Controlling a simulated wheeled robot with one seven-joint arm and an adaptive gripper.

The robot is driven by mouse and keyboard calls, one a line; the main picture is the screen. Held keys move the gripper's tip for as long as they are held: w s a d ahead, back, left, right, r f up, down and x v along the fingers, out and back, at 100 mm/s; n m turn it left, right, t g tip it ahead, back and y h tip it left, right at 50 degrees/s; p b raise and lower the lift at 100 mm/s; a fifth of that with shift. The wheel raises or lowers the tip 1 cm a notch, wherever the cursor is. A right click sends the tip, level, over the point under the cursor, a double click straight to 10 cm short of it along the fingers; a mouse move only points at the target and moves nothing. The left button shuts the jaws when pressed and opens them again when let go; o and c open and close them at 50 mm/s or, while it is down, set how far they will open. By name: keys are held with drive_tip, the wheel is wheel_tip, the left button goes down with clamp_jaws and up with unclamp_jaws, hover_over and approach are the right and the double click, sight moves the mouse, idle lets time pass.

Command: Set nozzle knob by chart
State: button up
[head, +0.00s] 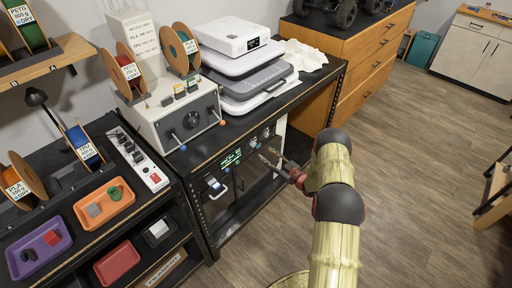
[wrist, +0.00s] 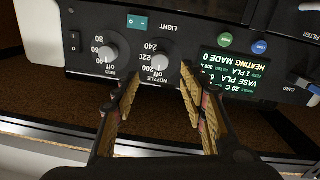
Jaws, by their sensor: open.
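The nozzle knob (wrist: 160,62) is a grey-white dial on the black printer panel, upside down in the wrist view, with marks including 200, 220 and 240. Its pointer setting is unclear. My gripper (wrist: 161,74) is open, its fingertips on either side of the nozzle knob; contact cannot be told. In the head view my gripper (head: 272,155) is at the panel under the bench. The chart (head: 140,38) is a white sign with small lines for PLA, TPU and PETG.
A second knob (wrist: 108,52), marked 60 and 80, sits close beside the nozzle knob. A light switch (wrist: 137,22) and round buttons are nearby. A control box with spools (head: 178,118) and stacked cases (head: 245,75) stand on the bench.

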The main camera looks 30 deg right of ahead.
sight(255, 145)
drive_tip(key=shift+b+x, duration=0.8)
drive_tip(key=shift+x, duration=3.05)
drive_tip(key=shift+a+r, duration=0.1)
drive_tip(key=c, duration=0.3)
drive_tip(key=c, duration=0.8)
clamp_jaws()
drive_tip(key=shift+m, duration=0.3)
drive_tip(key=m+b, duration=0.1)
drive_tip(key=m, duration=0.2)
drive_tip(key=shift+m+b, duration=0.65)
drive_tip(key=shift+m, duration=1.75)
